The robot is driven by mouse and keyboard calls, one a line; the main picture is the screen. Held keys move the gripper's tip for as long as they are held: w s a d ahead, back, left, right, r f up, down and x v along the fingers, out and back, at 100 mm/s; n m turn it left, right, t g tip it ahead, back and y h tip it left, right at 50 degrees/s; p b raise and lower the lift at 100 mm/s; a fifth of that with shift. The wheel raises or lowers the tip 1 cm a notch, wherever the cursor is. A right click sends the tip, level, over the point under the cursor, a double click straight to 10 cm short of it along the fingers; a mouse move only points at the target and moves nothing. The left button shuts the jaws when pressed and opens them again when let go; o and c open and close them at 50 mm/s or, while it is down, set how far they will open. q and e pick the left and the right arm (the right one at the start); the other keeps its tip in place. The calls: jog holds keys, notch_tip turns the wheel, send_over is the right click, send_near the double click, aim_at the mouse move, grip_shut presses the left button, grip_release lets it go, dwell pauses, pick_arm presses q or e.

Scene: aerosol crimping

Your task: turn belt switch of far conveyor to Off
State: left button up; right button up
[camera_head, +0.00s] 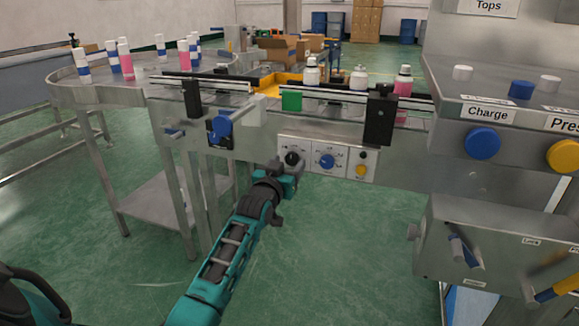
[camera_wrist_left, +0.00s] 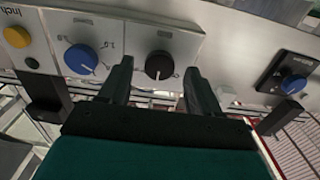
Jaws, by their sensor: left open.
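A black rotary switch (camera_head: 292,157) sits at the left end of a white control panel on the front of the conveyor. It also shows as a black knob (camera_wrist_left: 159,65) near the middle of the left wrist view. My left gripper (camera_head: 287,172) is in front of the panel, just below the switch in the head view. In the left wrist view its open fingers (camera_wrist_left: 158,80) stand one on each side of the knob, with gaps visible. Whether they touch it cannot be told. My right gripper is not in view.
A blue dial (camera_head: 327,162) and a yellow button (camera_head: 361,171) share the panel with the switch. A separate blue switch (camera_head: 221,126) is mounted further left. Bottles stand on the conveyor and round table (camera_head: 100,94). A steel machine (camera_head: 500,180) with buttons stands at the right.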

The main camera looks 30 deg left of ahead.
pick_arm(q)
jog(key=shift+x, duration=0.9)
jog(key=shift+c, duration=0.4)
jog(key=c, duration=1)
jog(key=shift+o, duration=0.2)
